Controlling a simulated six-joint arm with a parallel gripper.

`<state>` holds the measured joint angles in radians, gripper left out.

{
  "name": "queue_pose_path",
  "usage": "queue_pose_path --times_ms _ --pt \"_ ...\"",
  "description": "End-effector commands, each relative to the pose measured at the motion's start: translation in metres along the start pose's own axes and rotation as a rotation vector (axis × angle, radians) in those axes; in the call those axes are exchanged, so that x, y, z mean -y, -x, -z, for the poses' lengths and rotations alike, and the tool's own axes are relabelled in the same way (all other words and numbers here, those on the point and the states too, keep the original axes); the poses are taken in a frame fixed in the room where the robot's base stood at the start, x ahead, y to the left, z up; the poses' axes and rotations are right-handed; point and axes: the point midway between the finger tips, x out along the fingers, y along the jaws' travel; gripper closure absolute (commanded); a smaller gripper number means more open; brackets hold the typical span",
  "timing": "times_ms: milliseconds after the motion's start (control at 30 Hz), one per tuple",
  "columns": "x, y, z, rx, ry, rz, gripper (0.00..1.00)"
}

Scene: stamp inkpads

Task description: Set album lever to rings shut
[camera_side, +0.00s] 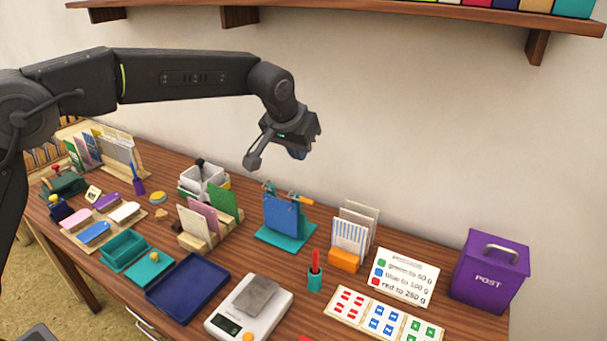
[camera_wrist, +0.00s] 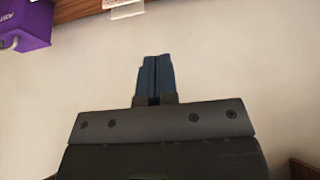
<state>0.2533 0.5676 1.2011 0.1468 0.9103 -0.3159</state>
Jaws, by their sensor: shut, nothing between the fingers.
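A teal stand (camera_side: 300,241) near the table's back edge carries upright blue sheets (camera_side: 281,217), which look like the album. A small lever with an orange tip (camera_side: 305,201) sticks out at their top right. Metal parts, perhaps rings, show at the top left, too small to tell whether they are open or shut. My gripper (camera_side: 297,154) is up in the air above the album, apart from it. In the wrist view its blue fingers (camera_wrist: 154,78) are together with nothing between them. The album does not show in the wrist view.
A card rack (camera_side: 346,246) and a purple post box (camera_side: 490,271) stand right of the album. A wooden file holder (camera_side: 212,235) is on the left. A scale (camera_side: 249,310) and a navy tray (camera_side: 188,287) lie in front. A shelf (camera_side: 350,12) runs above.

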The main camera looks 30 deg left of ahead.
Motion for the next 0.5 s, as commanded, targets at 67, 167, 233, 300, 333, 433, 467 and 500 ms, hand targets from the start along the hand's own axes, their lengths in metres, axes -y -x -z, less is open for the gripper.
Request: queue_pose_path --times_ms 67,167,233,300,333,433,467,500 --pt "0.001 -0.01 0.0 0.002 0.0 0.001 1.0" --pt "0.001 -0.028 -0.001 0.004 0.0 0.002 1.0" --pt "0.001 -0.043 -0.001 0.005 0.001 0.002 1.0" --pt "0.001 -0.057 -0.001 0.004 0.001 0.002 1.0" --pt "0.001 -0.064 -0.001 0.005 0.001 0.002 1.0" --pt "0.001 -0.084 -0.001 0.003 0.001 0.001 1.0" --pt "0.001 -0.09 -0.001 0.004 0.0 0.002 1.0" --pt "0.001 -0.097 -0.001 0.004 0.0 0.001 1.0"
